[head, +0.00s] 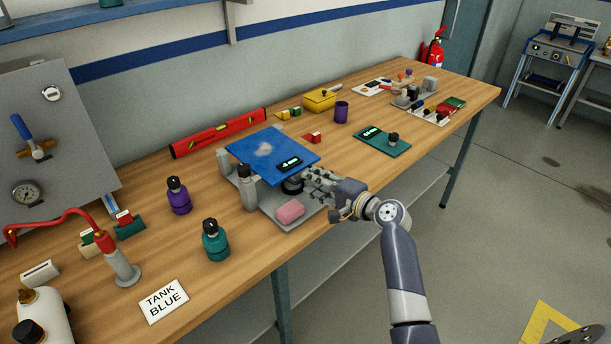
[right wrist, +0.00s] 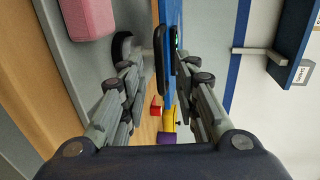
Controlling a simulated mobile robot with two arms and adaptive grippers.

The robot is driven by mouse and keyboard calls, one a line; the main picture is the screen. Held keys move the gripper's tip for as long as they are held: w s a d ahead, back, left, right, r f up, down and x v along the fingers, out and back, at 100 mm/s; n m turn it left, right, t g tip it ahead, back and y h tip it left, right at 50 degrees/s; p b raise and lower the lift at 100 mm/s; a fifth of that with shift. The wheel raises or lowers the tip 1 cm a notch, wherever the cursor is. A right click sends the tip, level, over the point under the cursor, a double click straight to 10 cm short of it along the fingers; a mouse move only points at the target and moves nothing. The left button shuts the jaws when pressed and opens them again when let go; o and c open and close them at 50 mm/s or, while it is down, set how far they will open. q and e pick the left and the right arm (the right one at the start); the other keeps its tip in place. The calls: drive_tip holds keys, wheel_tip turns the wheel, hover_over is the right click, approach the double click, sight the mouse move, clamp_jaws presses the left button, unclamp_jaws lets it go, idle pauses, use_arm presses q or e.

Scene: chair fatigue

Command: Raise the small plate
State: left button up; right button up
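A blue plate (head: 262,148) with a small black, green-lit display lies over a grey base (head: 280,222) with grey posts (head: 248,192), in the middle of the bench. My right gripper (head: 316,182) is at the plate's near right edge, close to the display. In the right wrist view, the plate (right wrist: 170,12) stands edge-on between the two fingers (right wrist: 162,68). Dark parts lie along both its faces, and I cannot tell whether the fingers press on it. A dark round part (head: 292,185) sits under the plate.
A pink block (head: 290,210) rests on the base near the gripper. Teal (head: 215,241) and purple (head: 178,196) bottles stand to the left. A teal tray device (head: 383,140) and purple cup (head: 341,112) are to the right.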

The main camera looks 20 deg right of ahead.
drive_tip(key=shift+x, duration=2.1)
clamp_jaws()
